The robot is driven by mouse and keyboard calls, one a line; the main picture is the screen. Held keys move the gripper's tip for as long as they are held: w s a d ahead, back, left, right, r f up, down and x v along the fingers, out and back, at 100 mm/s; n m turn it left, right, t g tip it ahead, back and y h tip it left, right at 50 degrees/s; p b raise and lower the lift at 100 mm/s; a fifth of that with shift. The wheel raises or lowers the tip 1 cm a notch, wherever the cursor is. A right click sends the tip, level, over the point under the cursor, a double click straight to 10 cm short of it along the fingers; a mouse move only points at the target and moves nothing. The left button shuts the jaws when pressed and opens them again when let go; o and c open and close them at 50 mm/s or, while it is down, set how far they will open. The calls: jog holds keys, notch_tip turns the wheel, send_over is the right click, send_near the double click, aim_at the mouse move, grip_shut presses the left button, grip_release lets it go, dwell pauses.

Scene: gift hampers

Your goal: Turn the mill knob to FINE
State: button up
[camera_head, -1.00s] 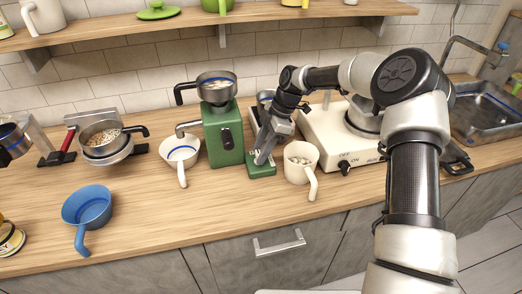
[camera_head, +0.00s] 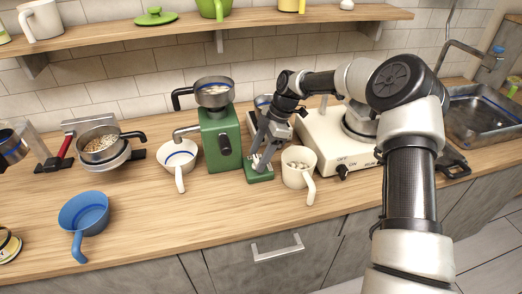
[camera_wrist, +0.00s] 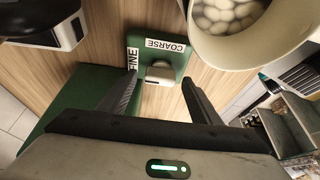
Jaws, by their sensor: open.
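The green mill (camera_head: 221,140) stands on the counter with a metal hopper on top. Beside it is a low green plate (camera_head: 259,175), also seen in the wrist view (camera_wrist: 135,45), with the labels COARSE (camera_wrist: 165,45) along its far edge and FINE (camera_wrist: 132,58) along its left edge. I cannot tell clearly which label the knob points to. The gripper hides the knob in the head view.
A cream mug of white pieces (camera_head: 299,168) stands close right of the plate. A white handled cup (camera_head: 178,160) is left of the mill, and a white appliance (camera_head: 335,150) is behind right. A blue cup (camera_head: 84,213) sits front left. The front counter middle is clear.

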jog(key=v, duration=1.7)
jog(key=shift+r, duration=0.15)
jog(key=shift+w+d, duration=0.1)
